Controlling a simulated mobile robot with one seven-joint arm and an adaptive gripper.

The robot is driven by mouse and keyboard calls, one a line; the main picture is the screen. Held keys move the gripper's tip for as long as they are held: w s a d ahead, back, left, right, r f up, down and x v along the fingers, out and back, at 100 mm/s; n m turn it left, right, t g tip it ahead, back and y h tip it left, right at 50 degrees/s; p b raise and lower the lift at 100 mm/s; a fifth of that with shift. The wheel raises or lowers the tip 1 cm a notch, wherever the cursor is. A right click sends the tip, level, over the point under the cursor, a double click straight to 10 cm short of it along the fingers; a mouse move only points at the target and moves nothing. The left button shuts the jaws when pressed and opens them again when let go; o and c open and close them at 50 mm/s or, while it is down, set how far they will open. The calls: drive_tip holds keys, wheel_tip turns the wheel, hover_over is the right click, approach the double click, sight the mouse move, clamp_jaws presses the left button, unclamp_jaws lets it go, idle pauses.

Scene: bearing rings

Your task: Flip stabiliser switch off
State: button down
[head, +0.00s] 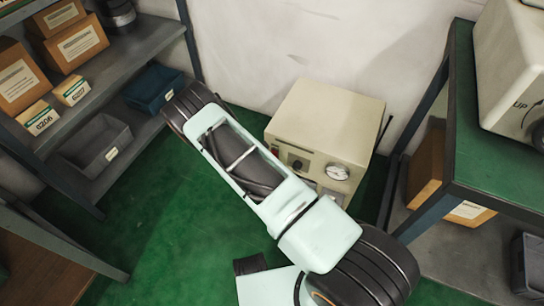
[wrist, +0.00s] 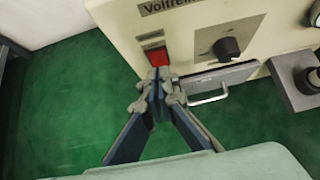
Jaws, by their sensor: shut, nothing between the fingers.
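The stabiliser is a beige box (head: 328,118) on the green floor against the wall in the head view. Its front panel (wrist: 195,20) fills the top of the wrist view. A red rocker switch (wrist: 158,56) sits in its left part, below a lettered label (wrist: 160,5). My gripper (wrist: 158,82) is shut and empty, its fingertips right at the lower edge of the switch in the wrist view. I cannot tell whether they touch it. The fingertips hide the panel just below the switch. In the head view my arm covers part of the box, and the gripper does not show.
Right of the switch are a black knob (wrist: 227,48) and a grey plate with a handle (wrist: 208,95). A round gauge (head: 337,172) is on the panel. Shelves with cartons (head: 75,45) stand left; a green-topped bench (head: 490,160) stands right. Green floor (head: 120,240) is clear at left.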

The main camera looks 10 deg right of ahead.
drive_tip(key=r+p+v, duration=0.1)
drive_tip(key=p+v, duration=0.2)
drive_tip(key=v, duration=0.7)
drive_tip(key=shift+w+d+r, duration=0.2)
drive_tip(key=shift+w+d, duration=0.05)
drive_tip(key=shift+d, duration=0.05)
